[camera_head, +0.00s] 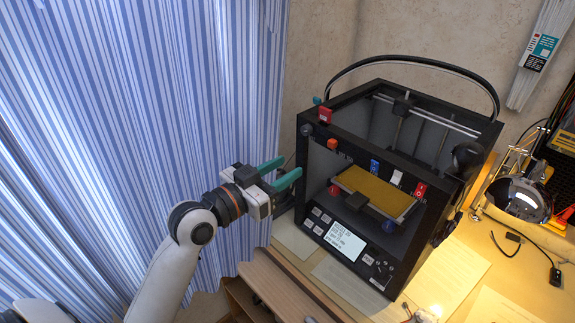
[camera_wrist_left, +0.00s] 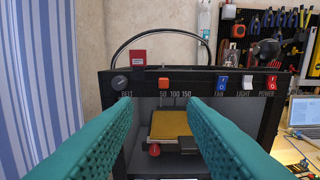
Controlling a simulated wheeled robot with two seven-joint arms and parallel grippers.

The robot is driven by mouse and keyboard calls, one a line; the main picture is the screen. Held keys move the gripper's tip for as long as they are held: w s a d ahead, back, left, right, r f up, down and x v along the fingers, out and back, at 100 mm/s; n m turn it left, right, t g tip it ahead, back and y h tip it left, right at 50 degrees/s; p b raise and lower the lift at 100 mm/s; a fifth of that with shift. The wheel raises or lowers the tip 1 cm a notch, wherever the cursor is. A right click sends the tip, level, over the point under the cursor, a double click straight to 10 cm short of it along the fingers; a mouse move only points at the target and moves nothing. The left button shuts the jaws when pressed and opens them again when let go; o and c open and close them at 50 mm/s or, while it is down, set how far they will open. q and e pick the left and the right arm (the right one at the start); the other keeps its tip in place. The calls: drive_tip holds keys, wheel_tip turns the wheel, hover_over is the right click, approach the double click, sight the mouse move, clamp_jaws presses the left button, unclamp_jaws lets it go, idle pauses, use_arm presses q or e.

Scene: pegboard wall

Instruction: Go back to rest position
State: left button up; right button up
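My left gripper (camera_head: 282,174) is in front of the black 3D printer (camera_head: 312,137), at the left of its front opening. Its two green fingers stand apart with nothing between them; in the left wrist view (camera_wrist_left: 161,120) they frame the printer's front. The printer has a yellow-brown bed (camera_head: 376,190), an orange slider (camera_head: 332,144), a blue switch (camera_head: 374,166), a white switch (camera_head: 397,177), a red switch (camera_head: 420,190) and a small screen (camera_head: 346,240). My right gripper is in neither view.
The printer stands on a wooden desk (camera_head: 480,255) with papers. A blue-striped curtain (camera_head: 130,90) hangs at the left, behind my left arm. A lamp (camera_head: 522,197) and cables lie right of the printer. A pegboard with tools (camera_wrist_left: 262,45) hangs behind.

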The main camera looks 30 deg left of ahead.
use_arm(q)
drive_tip(key=s+d+f+g+y, duration=0.1)
drive_tip(key=s+d+f+g, duration=0.2)
drive_tip(key=f, duration=0.5)
drive_tip(key=s+f+g+y, duration=0.2)
drive_tip(key=s+f+g, duration=0.25)
drive_tip(key=f, duration=0.35)
drive_tip(key=s+f+n+g+y, duration=0.1)
drive_tip(key=s+f+g, duration=0.2)
drive_tip(key=s+f, duration=0.3)
drive_tip(key=s+f+n+g+y, duration=0.1)
drive_tip(key=s+f+g+y, duration=0.2)
drive_tip(key=s, duration=0.6)
wheel_tip(320, 180, down, 27)
drive_tip(key=s+g+h, duration=0.1)
drive_tip(key=s, duration=0.1)
drive_tip(key=s+a+f+g, duration=0.1)
drive_tip(key=s+a+f, duration=0.1)
drive_tip(key=s+f, duration=1.4)
drive_tip(key=shift+s+a+f, duration=0.15)
drive_tip(key=shift+a+f, duration=0.1)
drive_tip(key=shift+a, duration=0.05)
drive_tip(key=shift+g, duration=0.25)
